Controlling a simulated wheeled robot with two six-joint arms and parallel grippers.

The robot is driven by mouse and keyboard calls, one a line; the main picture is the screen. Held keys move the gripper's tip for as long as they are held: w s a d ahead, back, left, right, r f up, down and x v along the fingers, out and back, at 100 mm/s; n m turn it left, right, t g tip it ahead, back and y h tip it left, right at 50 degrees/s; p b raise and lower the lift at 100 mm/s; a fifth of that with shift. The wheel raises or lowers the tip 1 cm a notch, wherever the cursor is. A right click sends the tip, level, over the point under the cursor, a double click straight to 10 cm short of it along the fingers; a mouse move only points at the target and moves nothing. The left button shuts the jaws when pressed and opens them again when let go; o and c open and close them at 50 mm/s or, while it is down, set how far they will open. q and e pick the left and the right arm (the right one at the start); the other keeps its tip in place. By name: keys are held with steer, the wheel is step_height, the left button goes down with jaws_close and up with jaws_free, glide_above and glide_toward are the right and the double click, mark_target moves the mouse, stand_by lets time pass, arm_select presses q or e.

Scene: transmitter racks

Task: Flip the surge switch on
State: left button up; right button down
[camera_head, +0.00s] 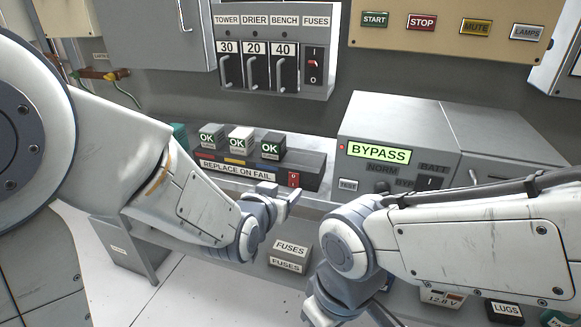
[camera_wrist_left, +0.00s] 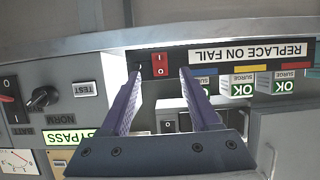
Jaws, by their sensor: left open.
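The surge unit (camera_head: 235,167) is a dark block labelled REPLACE ON FAIL, with three OK modules on top. Its red rocker switch (camera_head: 293,179) is at the right end of its front face. My left gripper (camera_head: 287,196) is open, just in front of and slightly below this switch. In the left wrist view, which is upside down, the red switch (camera_wrist_left: 160,64) shows between the two open fingertips of the left gripper (camera_wrist_left: 160,76). I cannot tell if they touch it, or which way the rocker is set. My right arm's end is low in the head view; its fingers are not clear.
A grey BYPASS box (camera_head: 378,151) with a knob and switches stands just right of the surge unit. A fuse panel (camera_head: 273,52) with another red switch hangs above. A FUSES box (camera_head: 290,254) sits below.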

mark_target(293, 183)
arm_select(q)
steer(key=b+x, duration=0.1)
steer(key=x, duration=0.3)
steer(key=shift+f, duration=0.2)
steer(key=shift+w+d+f, duration=0.15)
steer(key=shift+w+d, duration=0.05)
steer(key=shift+w, duration=0.5)
arm_select(e)
steer(key=shift+f, duration=0.1)
arm_select(q)
steer(key=shift+c, duration=0.3)
